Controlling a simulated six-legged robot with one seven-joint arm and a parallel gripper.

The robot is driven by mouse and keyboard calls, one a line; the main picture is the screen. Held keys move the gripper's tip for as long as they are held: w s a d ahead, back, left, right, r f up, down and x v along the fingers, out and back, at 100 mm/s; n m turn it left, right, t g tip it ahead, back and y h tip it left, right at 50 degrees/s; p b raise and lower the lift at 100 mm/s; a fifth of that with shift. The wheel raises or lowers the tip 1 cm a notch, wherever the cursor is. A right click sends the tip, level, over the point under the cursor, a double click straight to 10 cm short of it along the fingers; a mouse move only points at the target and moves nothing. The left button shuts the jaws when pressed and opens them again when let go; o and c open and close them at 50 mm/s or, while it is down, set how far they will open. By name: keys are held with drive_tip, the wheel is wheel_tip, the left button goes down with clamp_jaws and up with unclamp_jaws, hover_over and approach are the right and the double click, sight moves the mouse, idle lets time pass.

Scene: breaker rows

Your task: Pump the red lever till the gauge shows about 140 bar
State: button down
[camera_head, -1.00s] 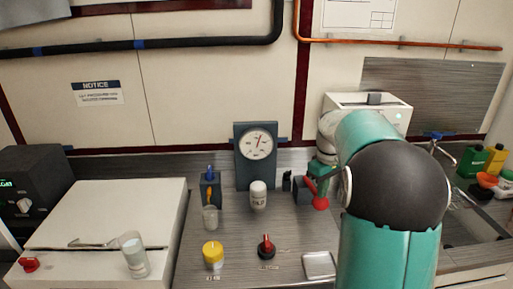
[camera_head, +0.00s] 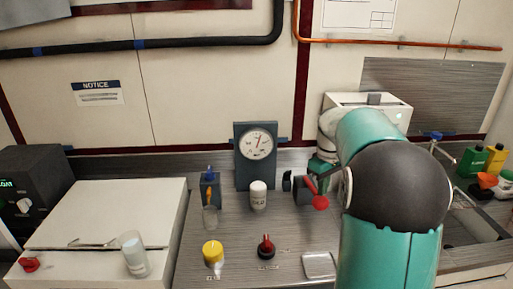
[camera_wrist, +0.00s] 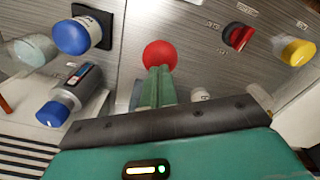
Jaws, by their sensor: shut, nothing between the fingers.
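The red lever (camera_head: 319,202) stands out from a dark pump body on the bench, its round red knob toward me. The white dial gauge (camera_head: 257,144) sits on a dark upright panel left of it. Its needle points up and slightly right; the numbers are too small to read. My gripper (camera_wrist: 158,72) is shut and empty in the wrist view. Its green fingertips are at the edge of the red knob (camera_wrist: 160,53); I cannot tell whether they touch it. In the head view my arm hides most of my gripper.
A glass (camera_head: 134,254) stands on the white box at left. A sink lies right of my arm.

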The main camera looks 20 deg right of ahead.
sight(320, 198)
drive_tip(key=shift+f, duration=3.55)
drive_tip(key=shift+w, duration=0.1)
drive_tip(key=shift+r, duration=0.1)
drive_tip(key=shift+r, duration=3.5)
drive_tip(key=shift+r, duration=2.5)
drive_tip(key=shift+a, duration=0.1)
